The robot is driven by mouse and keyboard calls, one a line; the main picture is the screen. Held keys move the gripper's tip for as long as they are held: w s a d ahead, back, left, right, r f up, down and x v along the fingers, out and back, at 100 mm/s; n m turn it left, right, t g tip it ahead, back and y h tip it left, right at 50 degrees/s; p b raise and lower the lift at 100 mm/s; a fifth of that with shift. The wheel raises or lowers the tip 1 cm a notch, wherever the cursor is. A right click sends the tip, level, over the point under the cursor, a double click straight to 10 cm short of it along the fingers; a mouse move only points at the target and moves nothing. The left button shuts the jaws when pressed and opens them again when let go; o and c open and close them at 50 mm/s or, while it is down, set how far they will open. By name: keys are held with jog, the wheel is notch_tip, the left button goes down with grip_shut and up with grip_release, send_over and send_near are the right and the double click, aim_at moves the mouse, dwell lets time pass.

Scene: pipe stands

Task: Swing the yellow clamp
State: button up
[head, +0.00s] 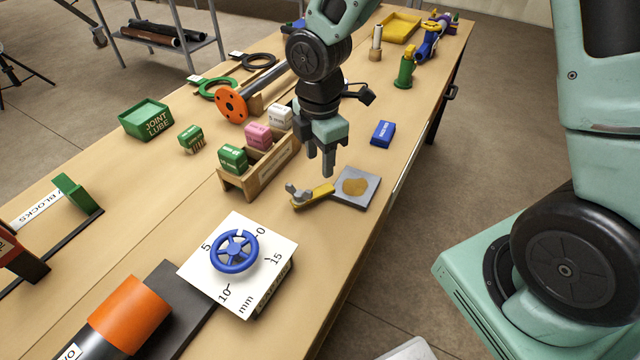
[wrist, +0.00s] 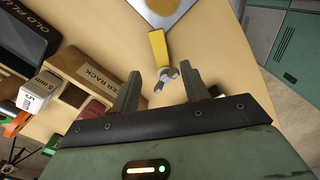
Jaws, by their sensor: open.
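The yellow clamp (head: 316,196) is a flat yellow bar with a grey forked end, beside a grey plate (head: 369,192) with a tan round patch. In the wrist view the yellow clamp (wrist: 158,49) reaches from the plate (wrist: 166,8) toward the space between my fingers, its grey fork nearest them. My gripper (head: 329,165) points down above the clamp and appears apart from it. In the wrist view my gripper (wrist: 160,88) is open, with nothing between its fingers.
A wooden rack (head: 240,185) with several coloured boxes stands left of my gripper. A blue box (head: 383,133) lies behind the plate. A blue handwheel (head: 234,251) on a white dial block is in front. The table's right edge is close to the plate.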

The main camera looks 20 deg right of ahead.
aim_at(319, 191)
notch_tip(319, 191, down, 8)
jog(key=shift+f+b, duration=0.1)
jog(key=shift+b, duration=0.2)
grip_shut()
